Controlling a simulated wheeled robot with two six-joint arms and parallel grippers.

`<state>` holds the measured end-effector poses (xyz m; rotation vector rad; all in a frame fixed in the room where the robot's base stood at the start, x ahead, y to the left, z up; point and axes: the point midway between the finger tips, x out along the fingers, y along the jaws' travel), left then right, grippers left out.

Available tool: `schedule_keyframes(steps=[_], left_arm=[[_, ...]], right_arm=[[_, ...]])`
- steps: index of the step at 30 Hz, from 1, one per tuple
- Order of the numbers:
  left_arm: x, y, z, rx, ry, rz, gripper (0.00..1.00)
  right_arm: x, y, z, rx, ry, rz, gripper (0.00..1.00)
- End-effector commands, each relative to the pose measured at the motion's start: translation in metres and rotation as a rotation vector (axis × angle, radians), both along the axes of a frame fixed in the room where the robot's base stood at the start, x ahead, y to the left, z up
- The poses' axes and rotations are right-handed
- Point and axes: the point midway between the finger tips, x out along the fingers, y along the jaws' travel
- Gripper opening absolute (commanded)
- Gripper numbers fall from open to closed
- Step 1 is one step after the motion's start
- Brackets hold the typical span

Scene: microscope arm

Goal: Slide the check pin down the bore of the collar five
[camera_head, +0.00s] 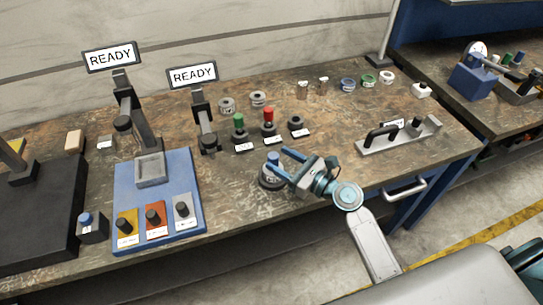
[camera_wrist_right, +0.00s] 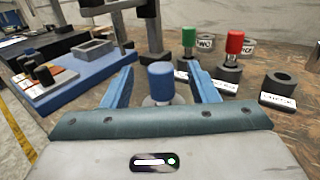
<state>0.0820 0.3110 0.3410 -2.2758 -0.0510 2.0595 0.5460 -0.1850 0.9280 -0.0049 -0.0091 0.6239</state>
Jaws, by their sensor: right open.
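A blue-topped pin (camera_wrist_right: 160,82) stands upright between the fingers of my right gripper (camera_wrist_right: 162,88) in the wrist view, with a gap on each side. A pale grey round part shows below it, mostly hidden by the gripper. In the head view my right gripper (camera_head: 281,157) is open over a dark round piece (camera_head: 270,179) near the table's front. An empty dark holder (camera_wrist_right: 284,82) stands behind a card reading CHECK (camera_wrist_right: 277,101); the holder also shows in the head view (camera_head: 296,122). My left gripper is out of view.
Green (camera_head: 238,121) and red (camera_head: 268,115) pins stand in holders. A blue panel (camera_head: 160,215) is left; a handled fixture (camera_head: 397,137) is right.

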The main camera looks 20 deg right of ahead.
Motion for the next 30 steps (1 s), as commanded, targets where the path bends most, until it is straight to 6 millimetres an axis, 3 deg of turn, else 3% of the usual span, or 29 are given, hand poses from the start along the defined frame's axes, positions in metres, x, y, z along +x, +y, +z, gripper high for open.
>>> schedule_keyframes(steps=[6,12,30], left_arm=[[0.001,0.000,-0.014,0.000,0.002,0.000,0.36],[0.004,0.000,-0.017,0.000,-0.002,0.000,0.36],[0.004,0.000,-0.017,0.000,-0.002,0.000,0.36]], right_arm=[[-0.033,-0.023,-0.003,-0.003,0.001,0.003,0.54],[-0.046,-0.033,-0.002,-0.001,0.001,0.001,0.54],[-0.049,-0.035,0.000,0.001,0.000,0.000,0.54]])
